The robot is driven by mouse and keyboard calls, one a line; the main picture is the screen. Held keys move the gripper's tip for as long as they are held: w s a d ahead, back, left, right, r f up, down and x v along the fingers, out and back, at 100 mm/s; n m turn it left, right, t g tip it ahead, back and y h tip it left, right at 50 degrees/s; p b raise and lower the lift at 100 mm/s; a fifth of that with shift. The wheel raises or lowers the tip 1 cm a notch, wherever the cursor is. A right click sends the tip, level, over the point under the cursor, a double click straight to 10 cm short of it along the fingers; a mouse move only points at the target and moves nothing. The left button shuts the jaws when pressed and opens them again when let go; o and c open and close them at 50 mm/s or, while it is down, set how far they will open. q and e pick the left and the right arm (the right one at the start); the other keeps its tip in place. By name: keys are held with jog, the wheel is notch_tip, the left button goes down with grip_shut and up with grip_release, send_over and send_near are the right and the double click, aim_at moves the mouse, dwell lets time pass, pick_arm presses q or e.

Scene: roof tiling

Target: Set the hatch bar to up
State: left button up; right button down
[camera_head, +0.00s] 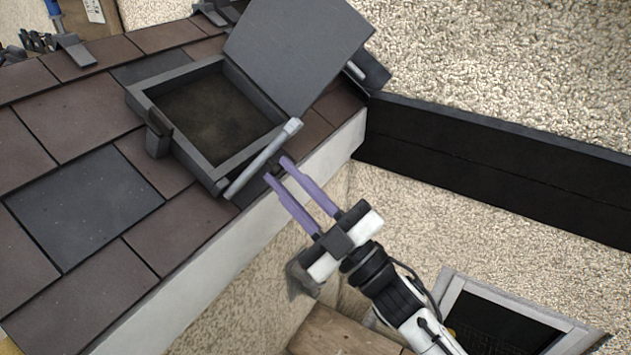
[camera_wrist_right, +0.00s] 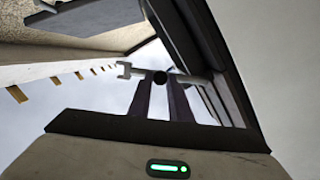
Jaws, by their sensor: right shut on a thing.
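The hatch (camera_head: 197,80) is set in the tiled roof with its dark grey lid (camera_head: 298,50) standing open. The light grey hatch bar (camera_head: 250,171) lies along the hatch frame's near right edge, on a slant in the head view. It also shows in the wrist view (camera_wrist_right: 192,78), crossing beyond the fingers, with a dark round part at its middle. My left gripper is not in view.
Brown and dark slate tiles (camera_head: 85,208) cover the roof around the hatch. A pale fascia board (camera_head: 225,250) edges it. A dark beam (camera_head: 480,165) runs along the rough wall (camera_head: 500,60) at right. A blue-handled tool (camera_head: 54,8) is at the far left.

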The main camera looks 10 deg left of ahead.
jog(key=shift+f, duration=0.1)
dwell(0.4)
jog(key=c, duration=1.6)
grip_release()
jog(key=v, duration=1)
jog(key=shift+s+d, duration=0.1)
jog(key=shift+s, duration=0.05)
